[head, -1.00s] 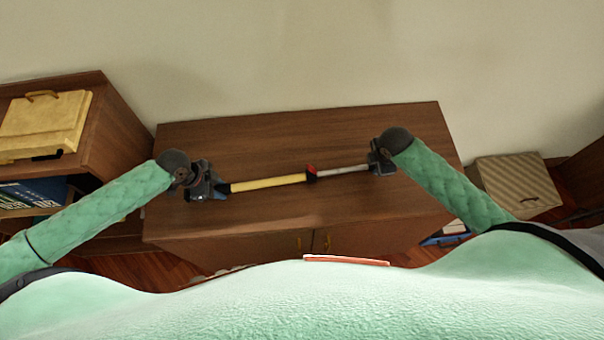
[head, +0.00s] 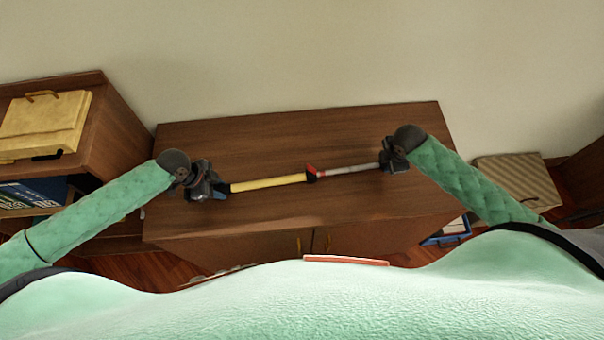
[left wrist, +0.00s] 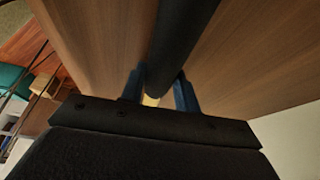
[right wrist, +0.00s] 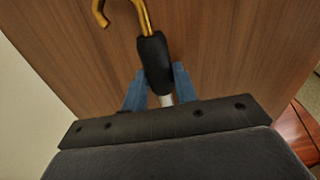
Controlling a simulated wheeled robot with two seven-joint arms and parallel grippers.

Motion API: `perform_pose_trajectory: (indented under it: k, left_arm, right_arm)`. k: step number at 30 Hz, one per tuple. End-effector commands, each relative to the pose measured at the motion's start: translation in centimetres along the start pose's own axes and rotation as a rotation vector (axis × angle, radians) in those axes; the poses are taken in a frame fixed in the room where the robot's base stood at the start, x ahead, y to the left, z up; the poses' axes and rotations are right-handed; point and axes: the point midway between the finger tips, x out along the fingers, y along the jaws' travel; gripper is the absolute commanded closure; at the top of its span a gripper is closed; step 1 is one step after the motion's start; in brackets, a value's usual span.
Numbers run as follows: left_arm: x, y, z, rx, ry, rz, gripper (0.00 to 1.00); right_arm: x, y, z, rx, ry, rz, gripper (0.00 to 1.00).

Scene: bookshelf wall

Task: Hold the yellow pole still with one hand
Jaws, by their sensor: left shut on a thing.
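The yellow pole (head: 268,184) lies roughly level above the cabinet top, with a black and red collar (head: 311,174) and a thinner silver rod (head: 350,169) on its right. My left gripper (head: 214,188) is shut on its left end. In the left wrist view a dark section (left wrist: 180,40) runs between my blue fingers (left wrist: 158,92), with a little yellow showing. My right gripper (head: 387,165) is at the rod's right end. In the right wrist view its fingers (right wrist: 160,88) straddle a black sleeve (right wrist: 154,62) and pale rod; whether they clamp it is unclear. A golden hook (right wrist: 102,12) shows beyond.
The brown wooden cabinet (head: 260,135) stands against the wall, its top otherwise clear. A shelf unit (head: 110,120) on the left carries a yellow case (head: 45,122). A beige striped box (head: 515,185) and a blue container (head: 450,232) are on the right.

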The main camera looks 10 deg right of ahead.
Motion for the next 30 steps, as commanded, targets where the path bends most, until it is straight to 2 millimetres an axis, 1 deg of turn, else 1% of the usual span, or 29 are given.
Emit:
perform_pose_trajectory:
  k: [1, 4, 5, 12, 16, 20, 27, 30]
  left_arm:
    - [0.0, 0.0, 0.1, 0.0, -0.001, 0.0, 1.0]
    - [0.0, 0.0, 0.1, 0.0, -0.001, 0.0, 1.0]
    - [0.0, 0.0, 0.1, 0.0, -0.001, 0.0, 1.0]
    - [0.1, 0.0, 0.0, 0.0, -0.001, 0.0, 1.0]
    - [0.0, 0.0, 0.0, 0.0, 0.0, 0.0, 1.0]
    - [0.0, 0.0, 0.0, 0.0, 0.0, 0.0, 1.0]
    - [0.1, 0.0, 0.0, 0.0, 0.0, 0.001, 1.0]
    - [0.1, 0.0, 0.0, 0.0, 0.0, 0.001, 1.0]
  right_arm:
    - [0.1, 0.0, 0.0, 0.0, 0.001, 0.0, 0.64]
    - [0.0, 0.0, -0.1, 0.0, 0.001, 0.0, 0.44]
    - [0.0, 0.0, -0.1, 0.0, 0.001, 0.0, 0.42]
    - [0.0, -0.1, -0.1, -0.001, 0.001, -0.001, 0.42]
    - [-0.8, 0.0, -0.1, -0.001, 0.001, 0.001, 0.42]
    - [-2.8, 0.0, 0.0, -0.004, 0.0, 0.003, 0.42]
    - [-7.4, 0.1, 0.0, -0.003, 0.001, 0.003, 0.42]
    - [-9.1, 0.1, 0.0, -0.002, -0.001, 0.003, 0.42]
